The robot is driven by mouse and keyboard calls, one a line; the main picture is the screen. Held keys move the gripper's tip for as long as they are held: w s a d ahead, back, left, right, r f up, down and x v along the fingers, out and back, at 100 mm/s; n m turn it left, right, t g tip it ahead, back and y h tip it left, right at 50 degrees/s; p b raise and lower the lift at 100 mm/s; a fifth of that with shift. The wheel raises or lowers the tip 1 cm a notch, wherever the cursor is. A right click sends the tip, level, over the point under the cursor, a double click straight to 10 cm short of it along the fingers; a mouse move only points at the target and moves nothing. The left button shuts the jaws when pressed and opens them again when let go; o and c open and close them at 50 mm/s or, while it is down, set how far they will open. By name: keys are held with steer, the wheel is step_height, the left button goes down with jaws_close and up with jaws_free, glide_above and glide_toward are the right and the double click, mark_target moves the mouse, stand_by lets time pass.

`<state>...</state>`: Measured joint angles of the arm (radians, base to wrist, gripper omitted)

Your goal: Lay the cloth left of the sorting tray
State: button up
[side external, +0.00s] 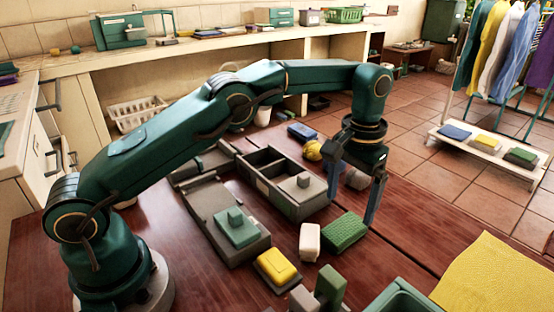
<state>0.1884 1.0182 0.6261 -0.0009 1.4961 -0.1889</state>
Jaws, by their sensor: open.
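A yellow cloth (497,276) lies flat at the lower right, cut off by the picture's edge. A grey divided tray (302,208) stands near the table's middle with a small pale block in one compartment; it looks like the sorting tray, though I cannot be sure. My gripper (356,195) points down just right of this tray, fingers apart and nothing between them. A green textured pad (344,232) lies on the table below and left of the fingertips. The gripper is well away from the yellow cloth, up and left of it.
A grey flat case (205,207) with a green block (236,228) lies left of the divided tray. A yellow sponge (277,267), a white block (309,241) and a green upright block (330,286) stand in front. A teal bin (402,298) is at the bottom edge.

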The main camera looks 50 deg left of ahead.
steer(key=shift+a+r, duration=0.1)
steer(key=shift+r, duration=0.8)
steer(key=s+a+r+t, duration=0.3)
steer(key=s+a+r, duration=0.1)
steer(key=s+r, duration=0.6)
steer(key=s+a+f+t, duration=0.1)
steer(key=s, duration=0.5)
steer(key=s+a+f+t, duration=0.1)
steer(key=s+a+f, duration=0.1)
steer(key=s, duration=0.4)
steer(key=shift+s+a+t, duration=0.15)
steer(key=shift+s+t, duration=0.15)
steer(key=shift+s, duration=0.05)
